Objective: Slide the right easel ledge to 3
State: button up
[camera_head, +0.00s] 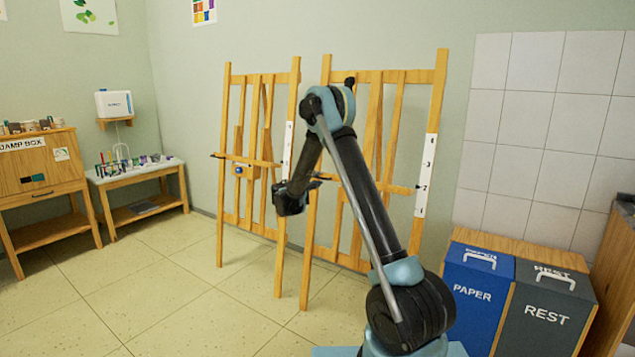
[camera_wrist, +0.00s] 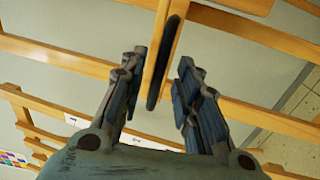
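The right easel (camera_head: 436,100) is wooden and stands against the wall. Its ledge (camera_head: 385,185) is a horizontal wooden bar, partly hidden behind my arm. The ledge's dark right end is beside the 2 on the white number strip (camera_head: 427,165); 3 and 4 are higher on the strip. My gripper (camera_head: 290,202) is at the left part of the right easel, near ledge height. In the wrist view my gripper (camera_wrist: 163,60) is open, with a wooden bar and a long dark piece (camera_wrist: 168,62) showing between its fingertips. Contact cannot be told.
The left easel (camera_head: 224,120) stands close beside the right one, with its own ledge (camera_head: 265,161). A blue paper bin (camera_head: 477,300) and a grey rest bin (camera_head: 545,310) stand at right. A side table (camera_head: 130,178) is at left. Floor at left is clear.

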jog(key=shift+x, duration=0.95)
grip_shut()
notch_tip(320, 180, up, 10)
jog(key=w, duration=0.1)
jog(key=shift+w+d, duration=0.2)
jog(key=shift+d, duration=0.25)
grip_release()
